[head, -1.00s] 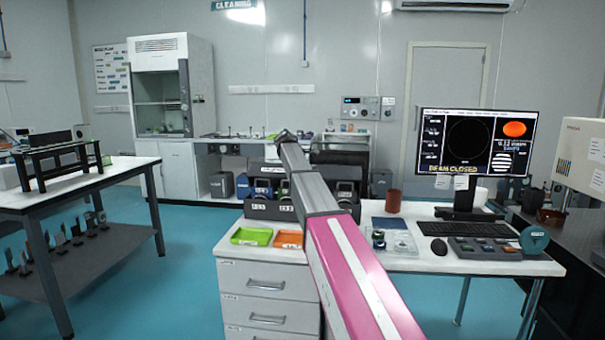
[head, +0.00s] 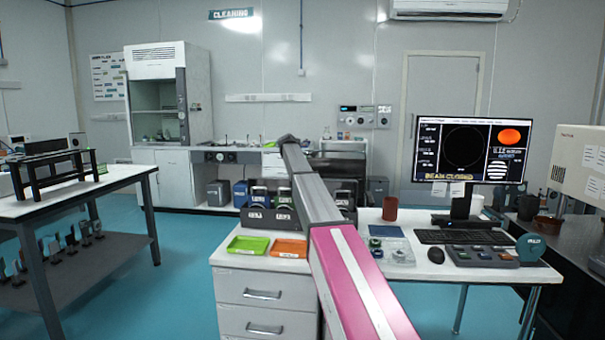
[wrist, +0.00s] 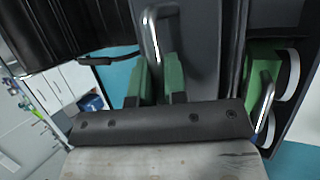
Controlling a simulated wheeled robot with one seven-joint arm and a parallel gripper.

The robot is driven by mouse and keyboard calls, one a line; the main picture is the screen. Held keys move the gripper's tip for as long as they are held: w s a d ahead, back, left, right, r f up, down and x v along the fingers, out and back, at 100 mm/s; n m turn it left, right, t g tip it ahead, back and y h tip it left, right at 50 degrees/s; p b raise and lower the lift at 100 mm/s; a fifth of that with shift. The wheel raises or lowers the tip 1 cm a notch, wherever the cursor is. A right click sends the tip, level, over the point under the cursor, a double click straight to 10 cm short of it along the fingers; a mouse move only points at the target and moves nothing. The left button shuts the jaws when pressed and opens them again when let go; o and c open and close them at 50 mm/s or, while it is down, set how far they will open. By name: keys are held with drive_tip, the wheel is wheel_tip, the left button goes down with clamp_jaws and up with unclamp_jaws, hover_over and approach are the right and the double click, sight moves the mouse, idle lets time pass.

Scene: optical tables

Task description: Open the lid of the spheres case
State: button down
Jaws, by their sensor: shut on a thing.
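I cannot read a label there, so I cannot tell whether this is the spheres case. In the head view, a dark rack of labelled cases (head: 258,217) stands at the back of the drawer unit. My arm crosses in front of part of it and hides my gripper. Whether any lid is raised cannot be told.
Another green item with a silver handle (wrist: 262,110) is close on the right in the wrist view. A green tray (head: 248,244) and an orange tray (head: 289,249) lie before the rack. A reddish cup (head: 390,208), a keyboard (head: 462,237) and a monitor (head: 472,148) are to the right.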

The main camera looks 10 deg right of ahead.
drive_tip(key=shift+w+d+f, duration=0.1)
drive_tip(key=shift+w, duration=0.15)
idle(0.3)
drive_tip(key=c, duration=1.2)
unclamp_jaws()
drive_tip(key=v, duration=1)
drive_tip(key=shift+s+r, duration=0.1)
drive_tip(key=shift+r, duration=0.25)
